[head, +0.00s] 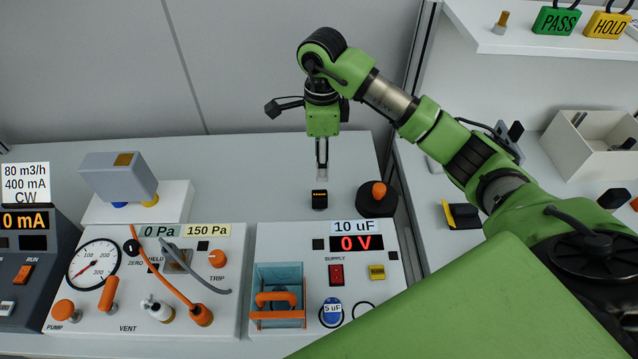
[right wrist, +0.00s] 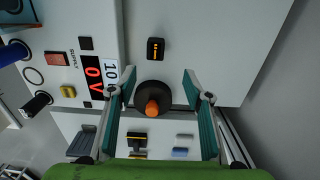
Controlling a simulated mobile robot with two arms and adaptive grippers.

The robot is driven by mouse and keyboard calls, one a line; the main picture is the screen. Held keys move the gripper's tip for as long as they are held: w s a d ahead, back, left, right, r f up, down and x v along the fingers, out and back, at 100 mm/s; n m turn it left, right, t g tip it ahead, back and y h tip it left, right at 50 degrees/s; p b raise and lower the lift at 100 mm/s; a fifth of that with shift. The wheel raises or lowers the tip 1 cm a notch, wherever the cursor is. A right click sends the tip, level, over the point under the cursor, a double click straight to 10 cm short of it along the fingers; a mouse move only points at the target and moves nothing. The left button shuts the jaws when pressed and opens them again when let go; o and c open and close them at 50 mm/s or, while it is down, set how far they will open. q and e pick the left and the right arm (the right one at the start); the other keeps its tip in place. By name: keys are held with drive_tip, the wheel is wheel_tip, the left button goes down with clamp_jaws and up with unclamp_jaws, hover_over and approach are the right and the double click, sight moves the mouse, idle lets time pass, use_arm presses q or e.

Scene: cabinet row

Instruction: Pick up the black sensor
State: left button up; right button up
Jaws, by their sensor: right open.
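A small black block with orange marks, which looks like the black sensor (head: 320,199), stands on the grey worktop behind the 10 uF supply box. It also shows in the right wrist view (right wrist: 155,48), upper middle, roughly centred between the finger lines but beyond the tips. My right gripper (head: 322,172) points down just above and behind the block in the head view. In the right wrist view its fingers (right wrist: 159,80) are spread, with nothing held between them. My left gripper is not in view.
A round black base with an orange knob (head: 377,198) stands close to the right of the block. The 10 uF supply box (head: 287,240) is in front. A grey device on a white block (head: 135,205) is left. The worktop between is clear.

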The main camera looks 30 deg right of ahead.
sight(319, 195)
drive_tip(key=f, duration=0.3)
drive_tip(key=shift+s+a, duration=0.15)
drive_tip(key=shift+s, duration=0.1)
wheel_tip(319, 195, down, 4)
drive_tip(key=shift+f+p, duration=0.1)
drive_tip(key=shift+p, duration=0.45)
drive_tip(key=shift+f, duration=0.4)
drive_tip(key=shift+a+f+p, duration=0.1)
drive_tip(key=shift+f+p, duration=0.25)
drive_tip(key=shift+f, duration=0.2)
drive_tip(key=f, duration=0.1)
drive_tip(key=f+p, duration=0.1)
drive_tip(key=f, duration=0.1)
drive_tip(key=shift+s+a+f, duration=0.15)
drive_tip(key=shift+a+f, duration=0.05)
drive_tip(key=shift+f, duration=0.4)
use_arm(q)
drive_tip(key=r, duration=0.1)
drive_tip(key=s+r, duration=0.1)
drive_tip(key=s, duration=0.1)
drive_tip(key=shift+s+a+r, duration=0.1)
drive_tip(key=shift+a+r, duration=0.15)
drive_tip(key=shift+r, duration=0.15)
use_arm(e)
drive_tip(key=c, duration=1.3)
